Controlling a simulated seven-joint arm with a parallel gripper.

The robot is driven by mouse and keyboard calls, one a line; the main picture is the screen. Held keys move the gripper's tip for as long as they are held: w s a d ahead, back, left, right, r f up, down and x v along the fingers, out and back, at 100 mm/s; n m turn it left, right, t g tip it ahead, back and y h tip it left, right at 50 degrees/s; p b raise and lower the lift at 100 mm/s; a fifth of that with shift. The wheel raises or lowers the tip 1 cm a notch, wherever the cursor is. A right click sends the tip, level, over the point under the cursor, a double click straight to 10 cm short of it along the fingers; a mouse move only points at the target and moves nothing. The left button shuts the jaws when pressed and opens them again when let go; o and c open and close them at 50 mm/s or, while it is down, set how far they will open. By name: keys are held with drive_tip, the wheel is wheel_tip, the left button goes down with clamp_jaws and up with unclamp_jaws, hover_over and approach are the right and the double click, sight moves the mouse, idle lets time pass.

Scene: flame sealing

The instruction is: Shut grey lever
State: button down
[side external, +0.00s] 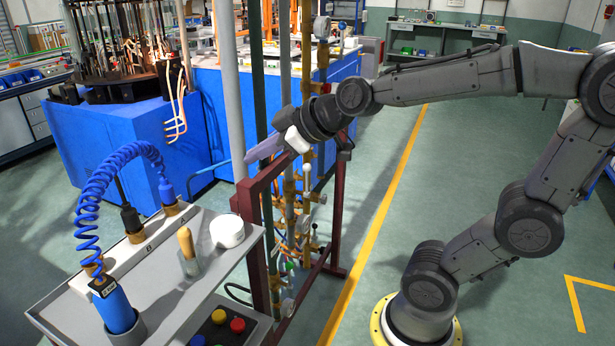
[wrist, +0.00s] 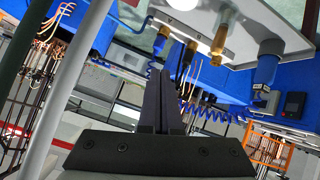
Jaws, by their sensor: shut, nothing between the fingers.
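Brass valves with small handles (side external: 290,215) sit on the upright pipes inside the dark red frame, in the middle of the side view. The handles are small, and I cannot tell for certain which one is the grey lever. My gripper (side external: 252,157) is above the red frame, pointing left and slightly down, apart from the valves below it. In the wrist view my gripper (wrist: 160,75) shows its dark fingers together with nothing between them. No valve lever can be made out in the wrist view.
A grey trolley (side external: 185,300) at lower left carries a blue coiled hose (side external: 90,190), a white roll (side external: 227,231) and a wooden-handled tool (side external: 187,243). The dark red frame (side external: 336,215) and a tall grey post (side external: 230,90) stand close to my gripper. Open floor lies right of the frame.

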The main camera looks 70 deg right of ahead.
sight(308, 170)
drive_tip(key=w+d+n+t+h, duration=0.1)
drive_tip(key=w+d+t+h, duration=0.2)
drive_tip(key=w+d+h, duration=0.6)
drive_tip(key=s+d+f+g+h, duration=0.2)
drive_tip(key=s+d+g+h, duration=0.15)
drive_tip(key=d, duration=0.55)
drive_tip(key=s+d+f+g+h, duration=0.2)
drive_tip(key=s+d+h, duration=0.2)
drive_tip(key=d, duration=0.5)
wheel_tip(308, 170, down, 25)
drive_tip(key=shift+w+a+n, duration=0.15)
drive_tip(key=shift+a+n, duration=0.15)
drive_tip(key=shift+n, duration=0.1)
drive_tip(key=shift+d+r, duration=0.1)
drive_tip(key=x, duration=1.3)
drive_tip(key=shift+w+d+r, duration=0.1)
drive_tip(key=shift+w+d, duration=0.05)
drive_tip(key=shift+d, duration=0.2)
drive_tip(key=shift+d, duration=0.1)
